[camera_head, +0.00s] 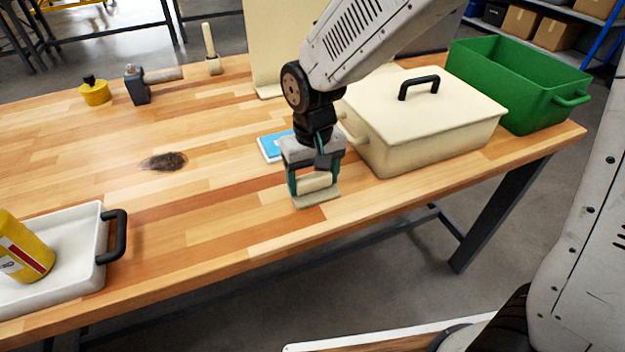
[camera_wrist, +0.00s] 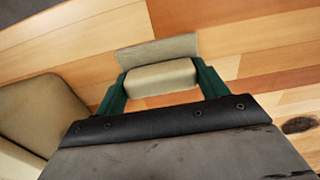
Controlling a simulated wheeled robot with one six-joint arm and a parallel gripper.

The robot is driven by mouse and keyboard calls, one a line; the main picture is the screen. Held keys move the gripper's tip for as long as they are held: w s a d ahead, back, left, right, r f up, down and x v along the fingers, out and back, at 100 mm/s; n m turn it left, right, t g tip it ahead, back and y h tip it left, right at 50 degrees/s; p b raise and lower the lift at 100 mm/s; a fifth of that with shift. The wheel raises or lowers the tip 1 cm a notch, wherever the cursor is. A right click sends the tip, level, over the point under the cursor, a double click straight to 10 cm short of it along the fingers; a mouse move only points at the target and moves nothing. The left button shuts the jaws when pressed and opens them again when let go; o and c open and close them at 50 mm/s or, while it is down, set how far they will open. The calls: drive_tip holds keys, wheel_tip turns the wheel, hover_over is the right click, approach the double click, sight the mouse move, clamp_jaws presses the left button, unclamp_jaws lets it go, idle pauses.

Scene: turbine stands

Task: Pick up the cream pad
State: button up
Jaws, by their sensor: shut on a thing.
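The cream pad (camera_head: 317,198) is a small block with a flat, wider greyish-cream base. In the head view it is at my gripper (camera_head: 316,186), near the front edge of the wooden table. The gripper points down and its teal fingers are shut on the pad's raised block. In the wrist view, the pad (camera_wrist: 160,76) sits between the two green fingertips, its flat base showing beyond them. I cannot tell for sure whether the base touches the table.
A cream lidded box (camera_head: 425,115) stands right of the gripper, with a green bin (camera_head: 520,85) behind it. A blue-and-white item (camera_head: 272,147) lies just behind the gripper. A white tray (camera_head: 75,255) with a yellow bottle (camera_head: 22,248) is at left. A dark stain (camera_head: 164,161) marks the table.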

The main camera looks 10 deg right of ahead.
sight(313, 176)
drive_tip(key=shift+r, duration=0.7)
wheel_tip(313, 176, up, 2)
drive_tip(key=shift+s+r, duration=0.1)
drive_tip(key=shift+s, duration=0.05)
drive_tip(key=s+d+r, duration=0.1)
drive_tip(key=s, duration=1.4)
drive_tip(key=shift+s+d, duration=0.3)
drive_tip(key=shift+d, duration=0.1)
drive_tip(key=shift+r, duration=0.1)
